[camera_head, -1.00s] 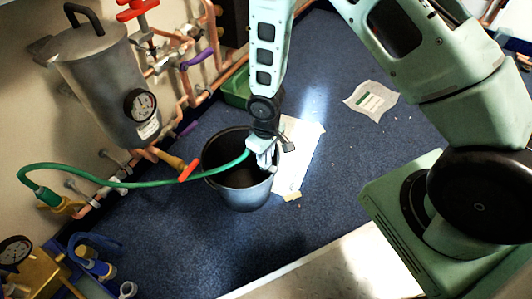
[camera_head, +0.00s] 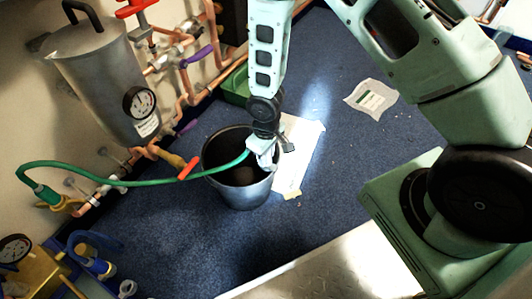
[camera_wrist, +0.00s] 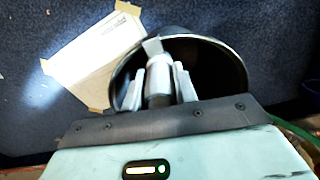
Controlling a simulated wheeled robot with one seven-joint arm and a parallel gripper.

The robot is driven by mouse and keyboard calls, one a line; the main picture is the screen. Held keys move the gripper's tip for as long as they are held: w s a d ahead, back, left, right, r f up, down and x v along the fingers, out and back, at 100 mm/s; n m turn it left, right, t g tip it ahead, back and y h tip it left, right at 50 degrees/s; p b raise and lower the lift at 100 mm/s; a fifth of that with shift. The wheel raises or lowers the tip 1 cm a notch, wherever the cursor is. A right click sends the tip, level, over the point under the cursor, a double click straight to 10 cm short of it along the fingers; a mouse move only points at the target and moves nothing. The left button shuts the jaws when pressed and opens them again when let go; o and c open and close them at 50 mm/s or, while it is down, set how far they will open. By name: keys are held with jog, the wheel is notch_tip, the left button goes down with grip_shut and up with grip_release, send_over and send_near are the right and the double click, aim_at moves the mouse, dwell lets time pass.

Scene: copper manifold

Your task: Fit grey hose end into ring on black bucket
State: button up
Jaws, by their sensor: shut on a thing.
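The black bucket (camera_head: 243,196) stands on the blue floor, its mouth facing up. My gripper (camera_head: 264,158) is over the bucket's right rim in the head view. In the wrist view my gripper (camera_wrist: 160,92) is shut on the grey hose end (camera_wrist: 158,84), which lies between the two fingers. The green hose (camera_head: 130,184) runs from a tap at the left to my gripper. A small grey flat piece (camera_wrist: 152,46) shows at the bucket's rim (camera_wrist: 215,42), just beyond the hose end. I cannot make out the ring clearly, nor whether the hose end touches it.
A white sheet (camera_head: 297,150) taped to the floor lies right of the bucket. Copper pipes and a grey tank (camera_head: 105,75) with a gauge line the left wall. A green container (camera_head: 236,86) stands behind the bucket.

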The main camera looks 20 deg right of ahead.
jog(key=shift+f, duration=0.25)
jog(key=o, duration=1.1)
jog(key=shift+r, duration=0.1)
notch_tip(320, 180, up, 17)
jog(key=p, duration=0.8)
jog(key=shift+r, duration=0.15)
jog(key=s+a+r+n+p, duration=0.1)
jog(key=s+a+r, duration=0.2)
jog(key=s+r, duration=0.75)
jog(key=s+a+r+n, duration=0.1)
jog(key=s+a+r, duration=0.2)
jog(key=s+r, duration=0.8)
jog(key=shift+y, duration=0.3)
jog(key=r+p, duration=1.1)
jog(key=w+r+p, duration=0.1)
jog(key=r+p, duration=2.3)
jog(key=shift+w+a, duration=0.2)
jog(key=shift+w, duration=0.15)
